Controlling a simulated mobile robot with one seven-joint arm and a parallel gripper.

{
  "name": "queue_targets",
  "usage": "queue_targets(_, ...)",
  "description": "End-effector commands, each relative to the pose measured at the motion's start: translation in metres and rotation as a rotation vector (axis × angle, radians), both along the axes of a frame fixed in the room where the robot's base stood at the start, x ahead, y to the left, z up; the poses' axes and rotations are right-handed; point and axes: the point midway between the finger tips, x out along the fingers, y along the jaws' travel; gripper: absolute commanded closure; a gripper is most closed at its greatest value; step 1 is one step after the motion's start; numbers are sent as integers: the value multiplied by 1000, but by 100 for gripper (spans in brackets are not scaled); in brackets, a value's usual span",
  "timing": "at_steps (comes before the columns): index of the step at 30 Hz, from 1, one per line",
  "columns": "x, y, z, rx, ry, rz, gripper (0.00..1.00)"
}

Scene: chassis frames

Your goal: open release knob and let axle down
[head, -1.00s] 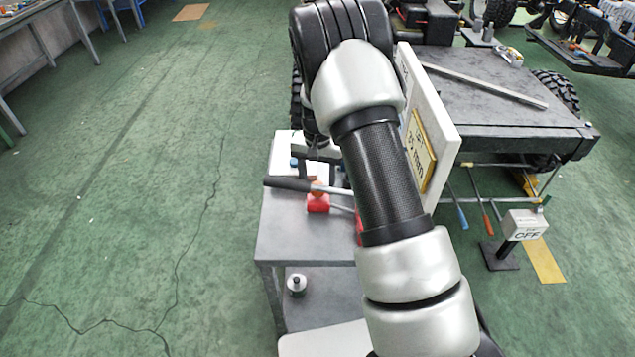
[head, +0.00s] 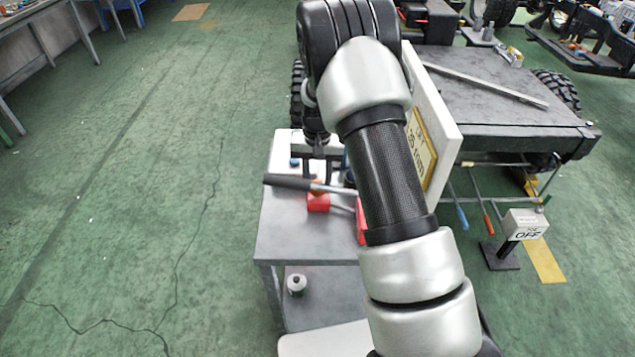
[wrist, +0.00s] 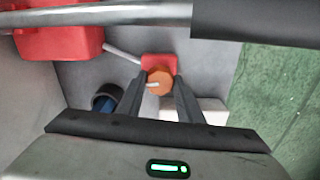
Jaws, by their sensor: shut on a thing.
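In the wrist view, my gripper (wrist: 160,84) has its two dark fingers on either side of an orange knob (wrist: 158,78). It is shut on this knob, which has a small pale lever or pin at its front. The knob sits against a red block (wrist: 159,61). In the head view, my gripper (head: 319,176) points down at the knob, beside a long handle with a dark grip (head: 287,182). The red block (head: 318,203) shows below the handle. The axle cannot be made out, and my arm hides part of the red unit.
The handle's metal bar (wrist: 95,14) crosses the top of the wrist view, over a larger red body (wrist: 62,42). A blue-topped part in a dark ring (wrist: 106,99) is left of my fingers. A white signed panel (head: 440,125) stands right of my arm. Green floor at left is clear.

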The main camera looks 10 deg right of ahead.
Motion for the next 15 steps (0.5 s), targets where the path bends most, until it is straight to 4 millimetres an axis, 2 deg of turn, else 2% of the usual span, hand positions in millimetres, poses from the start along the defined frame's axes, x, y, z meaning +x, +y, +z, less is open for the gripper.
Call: queue_targets(15,1,-1,0,1,-2,469,89)
